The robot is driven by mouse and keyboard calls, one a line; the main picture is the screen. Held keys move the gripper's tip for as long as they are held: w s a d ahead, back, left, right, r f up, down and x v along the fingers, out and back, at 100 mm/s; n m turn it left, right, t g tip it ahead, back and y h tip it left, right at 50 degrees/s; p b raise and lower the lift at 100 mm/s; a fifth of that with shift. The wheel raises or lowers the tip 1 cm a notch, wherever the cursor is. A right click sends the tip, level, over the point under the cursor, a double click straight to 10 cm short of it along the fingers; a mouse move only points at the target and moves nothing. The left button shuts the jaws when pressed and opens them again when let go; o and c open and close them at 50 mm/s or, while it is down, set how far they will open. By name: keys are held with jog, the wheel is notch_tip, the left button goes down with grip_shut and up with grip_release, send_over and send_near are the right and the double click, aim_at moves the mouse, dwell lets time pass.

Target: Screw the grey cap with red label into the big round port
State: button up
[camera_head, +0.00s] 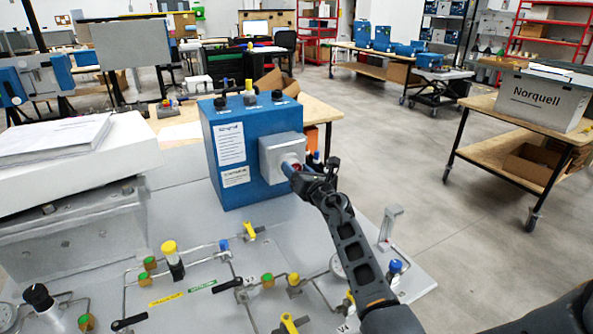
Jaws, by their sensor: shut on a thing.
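The blue analyser box (229,130) stands on the grey panel, with a square grey plate (281,157) on its right face. My gripper (299,170) is at this plate, shut on the grey cap (290,161). Only a little of the cap shows, with a bit of red beside it. The cap is at the plate's front, where the big round port would be hidden behind cap and gripper. I cannot tell whether the cap is inside the port or only against it.
Pipes with yellow, green and blue fittings, such as the tall yellow-topped valve (171,258), cover the panel in front. A grey bracket (390,226) stands right of my arm. Papers (55,140) lie on a white box at left.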

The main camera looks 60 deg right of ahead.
jog(key=m, duration=0.3)
jog(key=shift+s+f+m, duration=0.1)
jog(key=shift+f+m, duration=0.3)
jog(key=m, duration=0.4)
jog(key=shift+f, duration=0.1)
jog(key=shift+d+m, duration=0.1)
jog(key=shift+m, duration=0.9)
grip_shut()
jog(key=o, duration=0.9)
grip_release()
jog(key=o, duration=0.4)
jog(key=shift+s, duration=0.1)
jog(key=v, duration=0.6)
jog(key=shift+s+a+r, duration=0.2)
jog(key=shift+s+a, duration=0.05)
jog(key=shift+s, duration=0.05)
